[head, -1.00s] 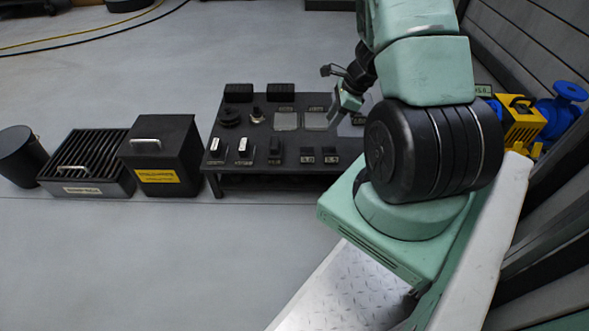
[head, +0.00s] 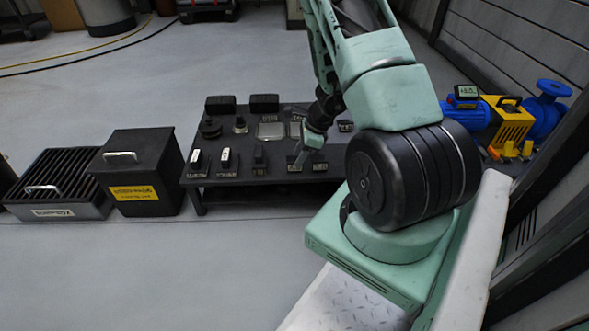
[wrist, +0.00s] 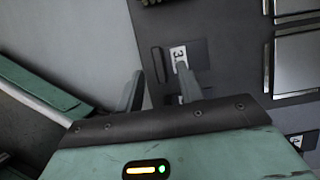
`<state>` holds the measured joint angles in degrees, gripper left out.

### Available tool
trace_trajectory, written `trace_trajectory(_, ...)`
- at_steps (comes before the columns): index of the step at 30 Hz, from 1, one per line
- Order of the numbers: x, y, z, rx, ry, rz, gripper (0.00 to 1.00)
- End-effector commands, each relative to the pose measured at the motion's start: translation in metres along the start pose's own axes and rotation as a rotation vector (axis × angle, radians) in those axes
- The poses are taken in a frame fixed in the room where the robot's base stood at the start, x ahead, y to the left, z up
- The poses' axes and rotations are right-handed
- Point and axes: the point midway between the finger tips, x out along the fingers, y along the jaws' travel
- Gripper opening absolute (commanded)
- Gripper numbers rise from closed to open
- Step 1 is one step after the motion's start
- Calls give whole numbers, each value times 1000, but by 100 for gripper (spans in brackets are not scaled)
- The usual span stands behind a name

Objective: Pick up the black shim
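My gripper (head: 299,161) is low over the front part of the black table, at the small labelled black pieces. In the wrist view my gripper (wrist: 160,88) is open, with a gap between its two fingers and nothing held. In the head view my gripper partly hides this spot.
A lidded black box (head: 138,170) and a slatted bin (head: 60,185) stand left. A blue and yellow pump (head: 510,120) is at right.

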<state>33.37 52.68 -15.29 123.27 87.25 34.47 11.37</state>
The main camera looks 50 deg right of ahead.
Motion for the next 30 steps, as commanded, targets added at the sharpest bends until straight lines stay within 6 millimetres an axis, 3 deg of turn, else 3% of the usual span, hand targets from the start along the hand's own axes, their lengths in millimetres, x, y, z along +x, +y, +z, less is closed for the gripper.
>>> trace_trajectory(7, 38, 1, -1, -1, 0, 1, 37)
trace_trajectory(16, 41, 1, 1, 0, 0, 0, 37)
trace_trajectory(20, 41, 1, 1, 0, 0, 0, 4)
trace_trajectory(21, 41, 1, 1, 0, 0, 0, 0)
trace_trajectory(30, 40, 0, 2, 0, 0, 0, 0)
